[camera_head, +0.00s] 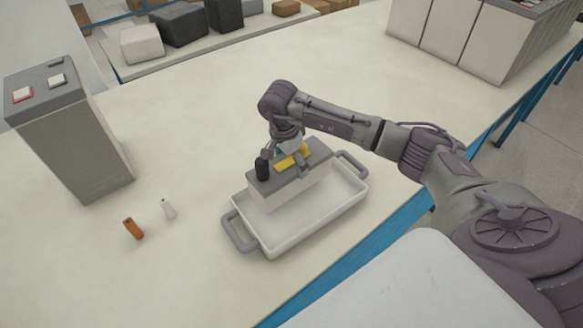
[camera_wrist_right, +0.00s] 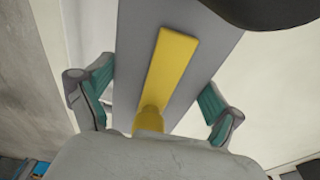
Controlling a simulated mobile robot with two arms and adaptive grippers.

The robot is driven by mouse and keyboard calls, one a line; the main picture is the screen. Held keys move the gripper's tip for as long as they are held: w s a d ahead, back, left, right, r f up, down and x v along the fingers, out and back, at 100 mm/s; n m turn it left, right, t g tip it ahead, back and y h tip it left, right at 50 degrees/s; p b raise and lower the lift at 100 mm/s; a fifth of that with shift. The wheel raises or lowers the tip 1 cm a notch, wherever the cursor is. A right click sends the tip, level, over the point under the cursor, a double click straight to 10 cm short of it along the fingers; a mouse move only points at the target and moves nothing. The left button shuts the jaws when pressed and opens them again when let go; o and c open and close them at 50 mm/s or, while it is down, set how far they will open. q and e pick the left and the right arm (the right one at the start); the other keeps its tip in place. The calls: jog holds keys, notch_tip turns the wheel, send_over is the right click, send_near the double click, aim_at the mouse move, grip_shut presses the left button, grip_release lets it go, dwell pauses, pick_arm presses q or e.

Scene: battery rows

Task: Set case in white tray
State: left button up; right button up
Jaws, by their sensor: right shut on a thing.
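The case (camera_head: 290,193) has a white body, a grey top, a yellow strip and a black post at one end. My right gripper (camera_head: 286,157) is above it, shut on the case. In the right wrist view, the teal-padded fingers of the gripper (camera_wrist_right: 156,105) stand on either side of the grey top of the case (camera_wrist_right: 128,60), with the yellow strip between them. The white tray (camera_head: 265,243), with grey end handles, is below the case. The case is over the tray's inside; I cannot tell whether it touches the floor. My left gripper is not in view.
An orange battery-like piece (camera_head: 133,228) and a white one (camera_head: 168,208) lie left of the tray. A tall grey box (camera_head: 75,140) with buttons stands at the left. White and grey units (camera_head: 455,40) stand at the back right. The table's middle is clear.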

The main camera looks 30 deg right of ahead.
aim_at(292, 171)
notch_tip(292, 171, down, 3)
jog(key=shift+f+p, duration=0.15)
jog(key=shift+p, duration=0.4)
jog(key=shift+f, duration=0.15)
jog(key=o, duration=1.2)
jog(key=shift+f, duration=0.15)
